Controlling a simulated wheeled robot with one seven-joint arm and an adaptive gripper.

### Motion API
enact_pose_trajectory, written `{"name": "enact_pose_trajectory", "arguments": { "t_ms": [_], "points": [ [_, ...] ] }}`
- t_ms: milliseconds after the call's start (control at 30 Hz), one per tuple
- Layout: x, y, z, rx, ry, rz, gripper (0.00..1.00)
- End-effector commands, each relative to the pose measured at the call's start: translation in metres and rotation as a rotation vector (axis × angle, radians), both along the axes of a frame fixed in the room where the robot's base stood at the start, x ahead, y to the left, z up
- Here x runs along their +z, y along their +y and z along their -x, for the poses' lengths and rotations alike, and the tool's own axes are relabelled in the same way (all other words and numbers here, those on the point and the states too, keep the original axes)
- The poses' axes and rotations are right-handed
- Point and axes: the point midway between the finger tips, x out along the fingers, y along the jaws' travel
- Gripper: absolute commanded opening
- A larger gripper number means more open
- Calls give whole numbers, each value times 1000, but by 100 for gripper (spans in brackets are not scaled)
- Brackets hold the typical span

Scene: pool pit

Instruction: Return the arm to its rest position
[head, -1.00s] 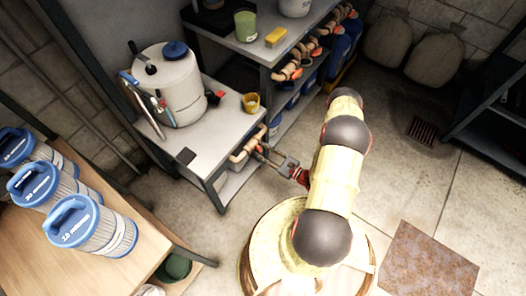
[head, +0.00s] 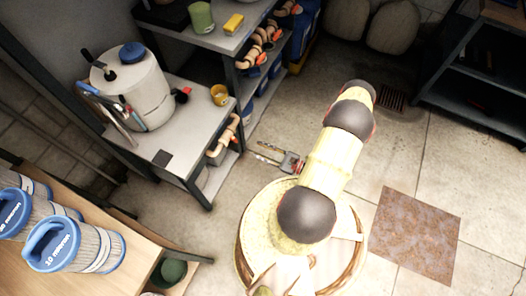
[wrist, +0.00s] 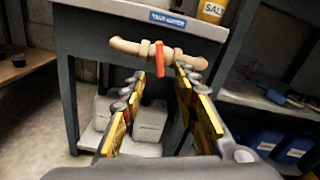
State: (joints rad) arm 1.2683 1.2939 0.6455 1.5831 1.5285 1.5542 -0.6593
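My arm (head: 330,165) is pale yellow with dark joints and is bent above my round base. My gripper (head: 258,151) sticks out to the left, over bare floor just right of the grey workbench (head: 190,95). In the wrist view its two yellow-sided fingers (wrist: 160,85) are spread apart with nothing held between them. Beyond them, a tan pipe with a red valve handle (wrist: 160,58) is fixed along the bench's front. The fingers overlap the pipe in this view; I cannot tell the exact gap.
A wooden table (head: 110,268) with blue-capped filter cartridges (head: 75,248) is at lower left. A dark shelf (head: 475,75) is at upper right. Floor with a rusty plate (head: 418,235) lies clear at right.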

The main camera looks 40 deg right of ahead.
Motion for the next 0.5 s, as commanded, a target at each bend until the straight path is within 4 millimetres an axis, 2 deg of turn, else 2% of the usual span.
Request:
{"name": "enact_pose_trajectory", "arguments": {
  "t_ms": [200, 500],
  "points": [
    [0, -3, 10, 0, 1, 0, 30],
    [0, -3, 10, 1, 0, 0, 30]
  ]
}}
